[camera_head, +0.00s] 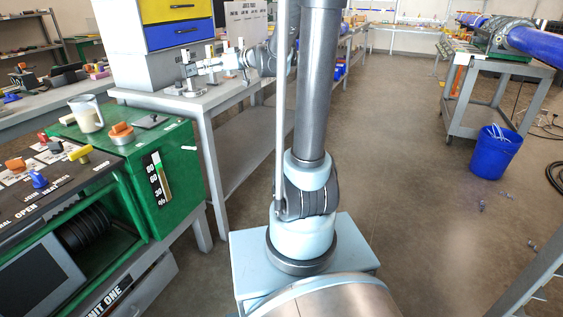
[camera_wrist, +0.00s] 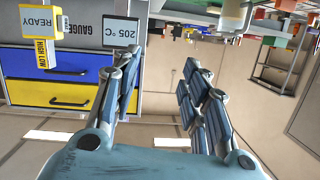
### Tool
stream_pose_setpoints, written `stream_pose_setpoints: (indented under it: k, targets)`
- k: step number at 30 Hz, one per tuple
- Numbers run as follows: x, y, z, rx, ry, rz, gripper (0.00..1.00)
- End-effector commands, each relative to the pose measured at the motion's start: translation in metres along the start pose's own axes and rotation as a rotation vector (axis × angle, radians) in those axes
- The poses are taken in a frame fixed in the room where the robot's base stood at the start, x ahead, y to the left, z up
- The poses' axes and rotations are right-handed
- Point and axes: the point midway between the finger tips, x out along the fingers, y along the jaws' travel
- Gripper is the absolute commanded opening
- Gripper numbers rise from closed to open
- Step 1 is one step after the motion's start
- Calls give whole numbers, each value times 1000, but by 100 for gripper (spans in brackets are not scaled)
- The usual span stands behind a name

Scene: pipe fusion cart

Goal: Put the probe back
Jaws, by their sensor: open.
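My gripper (camera_wrist: 160,66) is open in the wrist view, with its two fingers wide apart and nothing visible between them. A dark panel reading 205 °C (camera_wrist: 121,31) is just beyond the left fingertip; the word GAUGE is beside it. A yellow block marked READY and HIGH LOW (camera_wrist: 40,25) is at the upper left. I cannot make out the probe for certain in either view. A small metal stand with a round base (camera_head: 190,91) is on the grey bench in the head view, close to the end of my arm.
A cabinet with a yellow drawer (camera_head: 176,9) and a blue drawer (camera_head: 172,36) stands on the bench (camera_head: 215,98). A blue bin (camera_head: 494,155) is at the right. The middle floor is clear.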

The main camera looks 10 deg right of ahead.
Motion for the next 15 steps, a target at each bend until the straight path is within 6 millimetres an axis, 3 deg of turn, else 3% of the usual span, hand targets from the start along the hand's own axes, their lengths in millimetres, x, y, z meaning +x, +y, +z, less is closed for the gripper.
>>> stream_pose_setpoints:
  k: [1,6,15]
  targets:
    - [-9,-15,11,22,-48,-4,41]
    - [-40,-55,55,113,-220,9,41]
    - [-109,-111,143,279,-519,115,41]
